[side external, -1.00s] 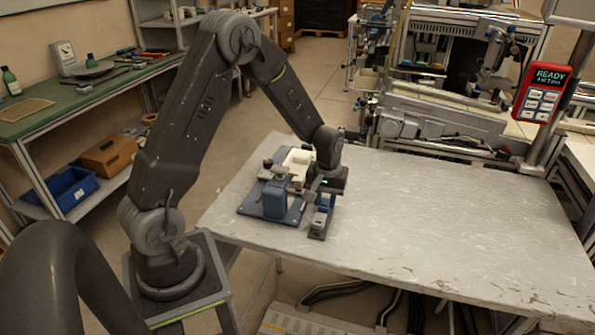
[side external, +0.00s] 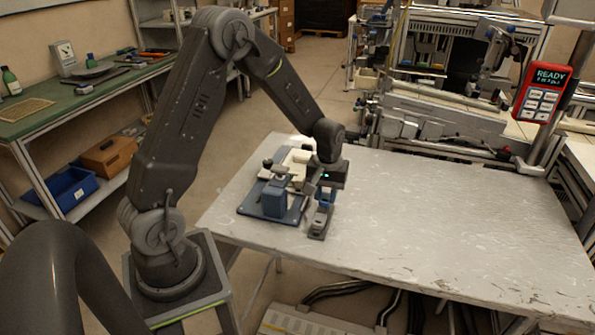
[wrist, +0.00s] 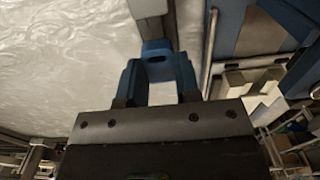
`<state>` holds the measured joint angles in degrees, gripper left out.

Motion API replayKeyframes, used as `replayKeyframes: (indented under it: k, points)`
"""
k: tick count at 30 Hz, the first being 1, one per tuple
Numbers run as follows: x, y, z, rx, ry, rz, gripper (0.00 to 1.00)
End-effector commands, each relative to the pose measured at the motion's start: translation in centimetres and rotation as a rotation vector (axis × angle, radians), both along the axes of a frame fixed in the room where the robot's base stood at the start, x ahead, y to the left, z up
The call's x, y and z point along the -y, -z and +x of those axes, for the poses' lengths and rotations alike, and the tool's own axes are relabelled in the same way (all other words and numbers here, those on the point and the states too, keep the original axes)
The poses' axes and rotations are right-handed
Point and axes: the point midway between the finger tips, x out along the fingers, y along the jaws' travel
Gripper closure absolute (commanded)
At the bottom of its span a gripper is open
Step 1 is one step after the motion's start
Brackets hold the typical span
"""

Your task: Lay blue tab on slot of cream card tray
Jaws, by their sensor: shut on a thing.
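My gripper (side external: 326,192) points down over the near-left part of the table and is shut on the blue tab, which is small and mostly hidden by the jaws in the side view. In the wrist view the blue tab (wrist: 156,48), with a dark slit in it, shows at the tips of my gripper (wrist: 158,72). A grey block (side external: 319,224) stands just below the jaws; I cannot tell whether the tab is clear of it. The cream card tray (side external: 298,160) sits on a blue base plate to the left of my gripper. Its slot is not clear.
The blue base plate (side external: 247,208) carries an upright blue block (side external: 275,197) between the camera and the cream tray. The grey table (side external: 440,225) is clear to the right. A red pendant (side external: 541,92) stands at the back right.

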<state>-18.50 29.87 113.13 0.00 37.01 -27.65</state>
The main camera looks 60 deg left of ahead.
Motion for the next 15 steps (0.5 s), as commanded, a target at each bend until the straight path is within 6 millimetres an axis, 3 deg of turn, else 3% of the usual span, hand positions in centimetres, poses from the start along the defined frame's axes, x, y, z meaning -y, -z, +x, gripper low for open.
replayKeyframes:
  k: [15]
  points:
    - [0.0,-2.5,0.0,0.002,0.0,0.001,0.87]
